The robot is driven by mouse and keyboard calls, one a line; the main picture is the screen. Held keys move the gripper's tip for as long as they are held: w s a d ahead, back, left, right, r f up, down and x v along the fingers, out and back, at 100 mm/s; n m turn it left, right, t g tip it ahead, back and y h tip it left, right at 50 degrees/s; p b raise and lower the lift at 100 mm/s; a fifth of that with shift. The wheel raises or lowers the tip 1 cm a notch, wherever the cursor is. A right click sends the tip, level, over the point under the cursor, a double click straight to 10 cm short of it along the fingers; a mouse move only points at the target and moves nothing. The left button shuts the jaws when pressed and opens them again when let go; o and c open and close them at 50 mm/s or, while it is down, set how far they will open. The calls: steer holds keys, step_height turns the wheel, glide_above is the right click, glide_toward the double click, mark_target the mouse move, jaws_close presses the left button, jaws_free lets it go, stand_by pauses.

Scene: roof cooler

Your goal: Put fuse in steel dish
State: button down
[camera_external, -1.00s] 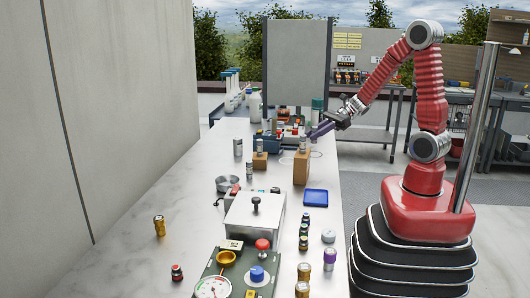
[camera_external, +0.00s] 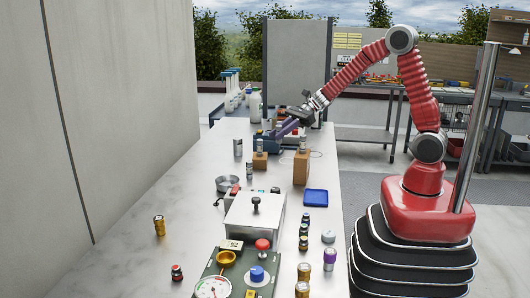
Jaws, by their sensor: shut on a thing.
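The steel dish (camera_external: 229,184) is a shallow round grey dish on the left part of the pale table, left of the metal box. My gripper (camera_external: 279,132) has purple fingers and hangs over the far part of the table, close to the blue case, beyond and to the right of the dish. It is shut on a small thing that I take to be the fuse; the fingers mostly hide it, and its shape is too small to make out. The dish is apart from the gripper and looks empty.
Small cylinders stand on a tall wooden block (camera_external: 301,168) and a short wooden block (camera_external: 260,161). A grey can (camera_external: 238,147) stands left of them. A metal box with a black knob (camera_external: 254,214) and a blue tray (camera_external: 316,197) are nearer. The table left of the dish is clear.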

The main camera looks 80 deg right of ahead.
steer(key=w+a+r+n+g+y, duration=0.1)
steer(key=w+a, duration=0.5)
steer(key=a, duration=0.3)
steer(key=w+a+r+n+g, duration=0.1)
steer(key=w+a, duration=0.6)
steer(key=a, duration=0.3)
steer(key=shift+r+y, duration=0.4)
steer(key=shift+w+a+f, duration=0.1)
step_height(320, 180, down, 6)
steer(key=shift+f, duration=0.15)
steer(key=shift+f, duration=1.8)
steer(key=shift+f, duration=0.45)
